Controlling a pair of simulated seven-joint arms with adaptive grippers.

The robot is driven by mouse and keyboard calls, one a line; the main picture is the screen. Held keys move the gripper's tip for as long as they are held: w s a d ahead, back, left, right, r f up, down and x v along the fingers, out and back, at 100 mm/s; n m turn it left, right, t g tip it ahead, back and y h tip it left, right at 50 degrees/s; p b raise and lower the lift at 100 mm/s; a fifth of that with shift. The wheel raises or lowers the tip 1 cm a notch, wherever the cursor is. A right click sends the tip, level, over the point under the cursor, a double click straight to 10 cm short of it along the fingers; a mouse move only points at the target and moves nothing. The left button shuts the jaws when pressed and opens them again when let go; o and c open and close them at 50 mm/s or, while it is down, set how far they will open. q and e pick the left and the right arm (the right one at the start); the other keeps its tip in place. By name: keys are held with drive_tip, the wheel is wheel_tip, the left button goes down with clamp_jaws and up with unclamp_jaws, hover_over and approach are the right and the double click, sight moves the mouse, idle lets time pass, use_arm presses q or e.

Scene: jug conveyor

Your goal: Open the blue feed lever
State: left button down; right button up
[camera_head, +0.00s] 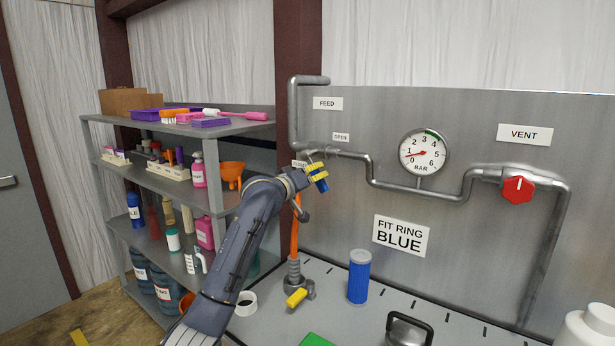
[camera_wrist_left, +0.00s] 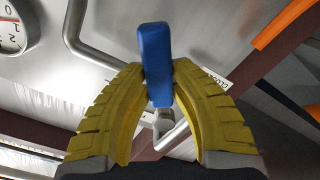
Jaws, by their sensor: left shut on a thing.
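The blue feed lever (camera_head: 322,186) sits on the grey feed pipe, below the OPEN label (camera_head: 341,137) and to the right of a partly hidden label (camera_head: 299,163). Its blue handle points down in the head view. My left gripper (camera_head: 317,173) is shut on the handle, with its yellow fingers on either side. In the left wrist view the blue lever (camera_wrist_left: 155,60) stands between the finger pads (camera_wrist_left: 158,85), and its grey pivot shows below them. The right gripper is not in view.
A gauge (camera_head: 422,154) and a red vent knob (camera_head: 517,190) are on the panel to the right. A shelf (camera_head: 225,131) with bottles stands left. A blue cylinder (camera_head: 359,279) and a yellow-handled valve (camera_head: 297,298) are on the bench.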

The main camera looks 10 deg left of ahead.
use_arm(q)
drive_tip(key=n, duration=0.1)
drive_tip(key=d+r+n, duration=0.1)
drive_tip(key=n, duration=0.1)
drive_tip(key=shift+s+d+r, duration=0.15)
drive_tip(key=shift+s, duration=0.1)
drive_tip(key=n, duration=0.1)
drive_tip(key=r+n, duration=0.1)
drive_tip(key=shift+s+d+r+n, duration=0.15)
drive_tip(key=shift+d+n, duration=0.15)
drive_tip(key=shift+d, duration=0.1)
drive_tip(key=shift+s+d+r+n, duration=0.15)
drive_tip(key=shift+r+n, duration=0.45)
drive_tip(key=shift+n, duration=0.6)
drive_tip(key=shift+d+r+n, duration=0.1)
drive_tip(key=shift+r+n, duration=0.7)
drive_tip(key=shift+n, duration=0.7)
drive_tip(key=shift+r, duration=0.1)
drive_tip(key=c, duration=1.2)
unclamp_jaws()
drive_tip(key=shift+o, duration=0.2)
drive_tip(key=v, duration=1.2)
